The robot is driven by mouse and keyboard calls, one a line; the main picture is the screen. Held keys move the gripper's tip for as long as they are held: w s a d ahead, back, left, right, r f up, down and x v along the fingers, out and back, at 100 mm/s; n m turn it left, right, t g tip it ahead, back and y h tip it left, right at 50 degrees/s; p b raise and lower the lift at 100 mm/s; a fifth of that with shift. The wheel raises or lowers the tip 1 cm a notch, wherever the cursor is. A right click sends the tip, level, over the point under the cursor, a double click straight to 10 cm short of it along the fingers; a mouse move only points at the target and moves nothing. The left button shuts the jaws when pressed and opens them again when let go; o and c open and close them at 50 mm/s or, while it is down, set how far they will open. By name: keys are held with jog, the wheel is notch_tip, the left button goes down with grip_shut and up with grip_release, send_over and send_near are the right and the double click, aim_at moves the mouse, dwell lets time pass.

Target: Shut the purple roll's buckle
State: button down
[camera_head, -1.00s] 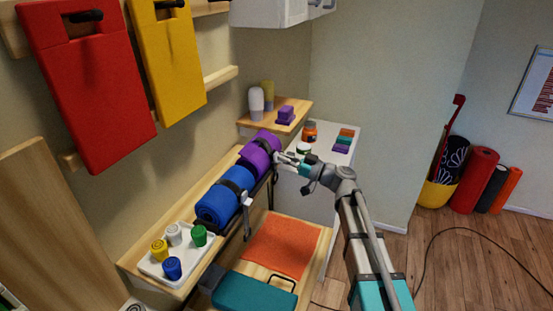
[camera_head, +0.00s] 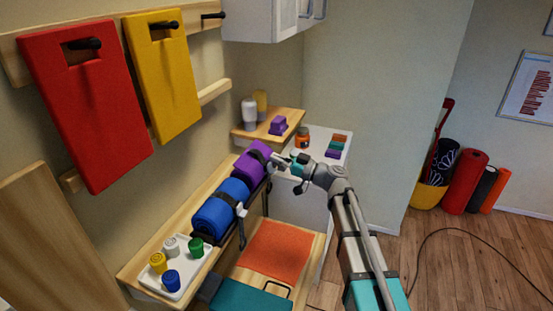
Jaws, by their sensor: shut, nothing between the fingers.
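The purple roll (camera_head: 249,168) lies at the far end of a wooden shelf, behind the blue roll (camera_head: 213,218). A dark strap (camera_head: 262,151) goes around the purple roll. My gripper (camera_head: 273,161) is shut and empty at the right side of the purple roll, close to the strap. The purple roll's buckle is too small and too hidden by my gripper to make out. The blue roll has its own dark strap, with a light buckle piece (camera_head: 241,210) and a strap end hanging over the shelf's front.
A white tray (camera_head: 178,290) with several coloured pots stands at the shelf's near end. An upper shelf (camera_head: 290,122) holds bottles and a purple block. An orange jar (camera_head: 302,137) stands on a white cabinet. Red and yellow mats hang on the left wall.

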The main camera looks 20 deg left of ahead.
jog(key=d+f+b, duration=0.4)
jog(key=d, duration=0.4)
jog(key=shift+s+d+f, duration=0.2)
jog(key=shift+s+f, duration=0.1)
